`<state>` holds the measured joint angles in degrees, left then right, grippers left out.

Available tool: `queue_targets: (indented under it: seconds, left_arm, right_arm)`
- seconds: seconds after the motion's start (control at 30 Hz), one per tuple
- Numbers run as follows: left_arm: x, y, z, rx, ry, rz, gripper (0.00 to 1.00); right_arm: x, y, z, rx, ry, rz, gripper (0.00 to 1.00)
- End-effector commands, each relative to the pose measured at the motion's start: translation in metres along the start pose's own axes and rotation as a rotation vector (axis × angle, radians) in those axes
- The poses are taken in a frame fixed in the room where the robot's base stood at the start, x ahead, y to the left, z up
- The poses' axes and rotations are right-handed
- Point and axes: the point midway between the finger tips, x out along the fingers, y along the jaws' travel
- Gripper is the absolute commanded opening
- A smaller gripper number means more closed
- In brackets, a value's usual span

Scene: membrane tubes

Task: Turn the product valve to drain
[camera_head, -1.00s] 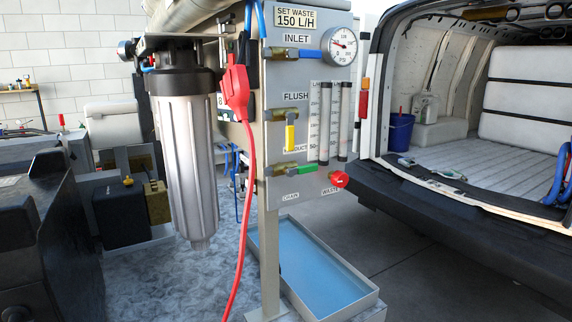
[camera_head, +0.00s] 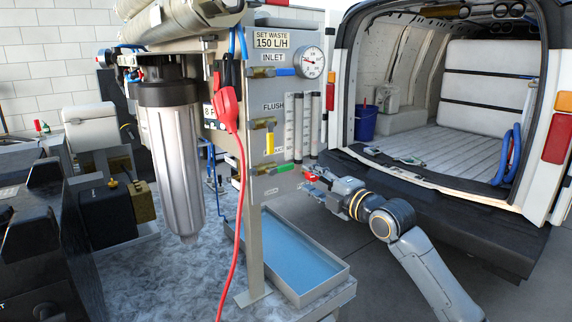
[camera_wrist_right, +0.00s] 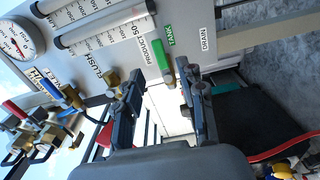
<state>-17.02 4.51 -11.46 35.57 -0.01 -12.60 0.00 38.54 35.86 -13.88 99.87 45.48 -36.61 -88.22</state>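The product valve, with its green handle (camera_head: 284,168), sits low on the grey panel (camera_head: 285,100). The handle lies roughly level in the head view, pointing right. In the right wrist view the green handle (camera_wrist_right: 160,55) shows beyond the fingertips, beside the green TANK label (camera_wrist_right: 169,40). The DRAIN label (camera_wrist_right: 204,46) is to its right there. My right gripper (camera_head: 312,185) is in front of the panel's lower right, beside the red waste knob (camera_head: 310,176). In the right wrist view its two fingers (camera_wrist_right: 160,80) are apart with nothing held. My left gripper is not in view.
The yellow flush handle (camera_head: 270,142) and blue inlet handle (camera_head: 285,72) are above the product valve. A filter housing (camera_head: 172,150) and red cable (camera_head: 240,200) are to the left. A blue-floored tray (camera_head: 325,287) lies below. The open van (camera_head: 430,180) stands at right.

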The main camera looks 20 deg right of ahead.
Motion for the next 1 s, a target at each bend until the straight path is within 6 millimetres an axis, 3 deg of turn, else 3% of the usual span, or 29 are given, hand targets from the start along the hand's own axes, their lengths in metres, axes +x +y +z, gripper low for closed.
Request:
queue_targets:
  seconds: [0.2, 0.43, 0.63, 0.97, 1.0]
  left_arm:
    - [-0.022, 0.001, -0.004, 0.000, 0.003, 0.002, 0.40]
    - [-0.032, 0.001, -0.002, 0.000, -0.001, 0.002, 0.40]
    - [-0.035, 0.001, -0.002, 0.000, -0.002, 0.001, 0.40]
    - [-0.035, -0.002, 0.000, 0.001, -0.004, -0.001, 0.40]
    - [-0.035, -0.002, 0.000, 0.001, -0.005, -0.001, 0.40]
  right_arm:
    - [0.049, 0.005, -0.002, 0.006, 0.001, -0.001, 0.40]
    - [0.083, 0.002, 0.000, 0.004, -0.001, -0.001, 0.40]
    - [0.097, 0.001, -0.001, 0.001, 0.000, -0.001, 0.40]
    - [0.099, 0.000, 0.000, 0.001, -0.001, 0.000, 0.40]
    - [0.099, 0.000, 0.000, 0.001, -0.001, 0.000, 0.31]
